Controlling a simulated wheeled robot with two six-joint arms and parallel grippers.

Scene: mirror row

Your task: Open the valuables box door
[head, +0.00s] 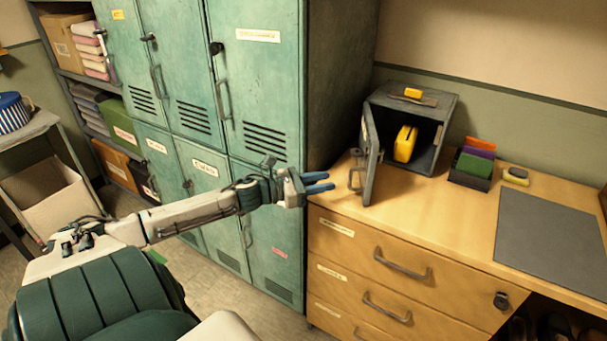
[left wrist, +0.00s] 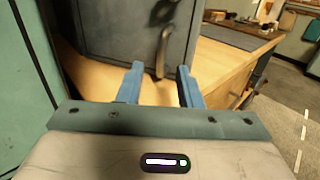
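The valuables box (head: 437,108) is a dark grey box on the wooden desktop. Its door (head: 371,155) stands ajar, swung out to the left, with a grey lever handle (head: 354,176). A yellow object (head: 405,143) shows inside. My left gripper (head: 318,183) has blue fingers and is left of the door, apart from the handle. In the left wrist view the fingers (left wrist: 157,84) are spread and empty, with the door (left wrist: 130,30) and its handle (left wrist: 163,50) ahead of them. My right gripper is in neither view.
Green lockers (head: 255,90) stand left of the desk. On the wooden desktop (head: 450,215) are a card holder (head: 471,180), a small yellow-and-black item (head: 516,176) and a dark mat (head: 549,232). Drawers with handles (head: 402,263) are below. Bare desktop lies in front of the box.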

